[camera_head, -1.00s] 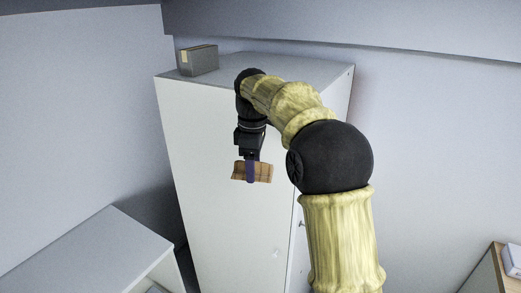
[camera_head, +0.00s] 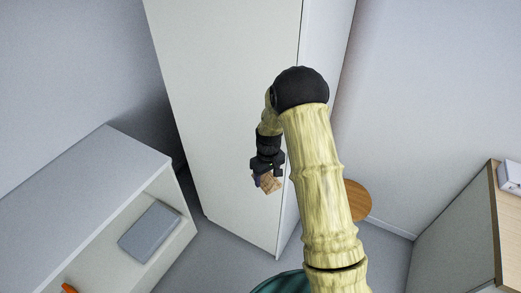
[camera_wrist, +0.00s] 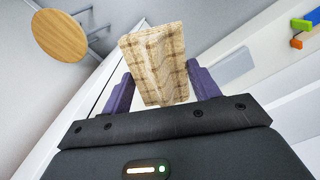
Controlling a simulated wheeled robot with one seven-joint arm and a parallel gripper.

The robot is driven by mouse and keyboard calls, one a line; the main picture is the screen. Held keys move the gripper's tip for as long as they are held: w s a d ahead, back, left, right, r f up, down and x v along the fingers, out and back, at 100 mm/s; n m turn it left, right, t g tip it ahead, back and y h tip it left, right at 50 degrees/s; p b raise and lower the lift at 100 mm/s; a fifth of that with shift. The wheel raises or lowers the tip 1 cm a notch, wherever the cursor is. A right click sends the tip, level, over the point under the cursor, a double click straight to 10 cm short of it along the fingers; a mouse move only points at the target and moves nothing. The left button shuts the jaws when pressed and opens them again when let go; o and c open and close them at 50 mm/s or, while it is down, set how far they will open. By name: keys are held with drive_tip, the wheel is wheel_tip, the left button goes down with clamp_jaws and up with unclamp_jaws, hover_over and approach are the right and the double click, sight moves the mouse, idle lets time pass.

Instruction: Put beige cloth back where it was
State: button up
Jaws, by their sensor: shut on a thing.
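The beige cloth (camera_wrist: 155,62) is a folded, checked piece held between the two purple fingers of my gripper (camera_wrist: 160,88) in the wrist view. In the head view the cloth (camera_head: 270,183) looks brownish and hangs at the tip of my gripper (camera_head: 266,178), in front of the tall white cabinet (camera_head: 225,110). My gripper is shut on the cloth and points downward. The cloth is clear of any surface that I can see.
A low white shelf unit (camera_head: 95,190) stands at the left with a grey box (camera_head: 150,231) inside and an orange item (camera_head: 69,288). A round wooden top (camera_head: 357,200) is behind my arm. A wood-edged unit (camera_head: 495,215) stands at the right. Floor shows between them.

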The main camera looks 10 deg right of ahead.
drive_tip(key=s+d+f+m+b, duration=0.1)
drive_tip(key=s+f, duration=0.3)
drive_tip(key=f, duration=0.4)
drive_tip(key=s+d+f+m+b, duration=0.2)
drive_tip(key=s+f, duration=0.3)
drive_tip(key=f, duration=0.3)
drive_tip(key=shift+s+f+m, duration=0.25)
drive_tip(key=shift+f+m, duration=0.15)
drive_tip(key=shift+m, duration=0.5)
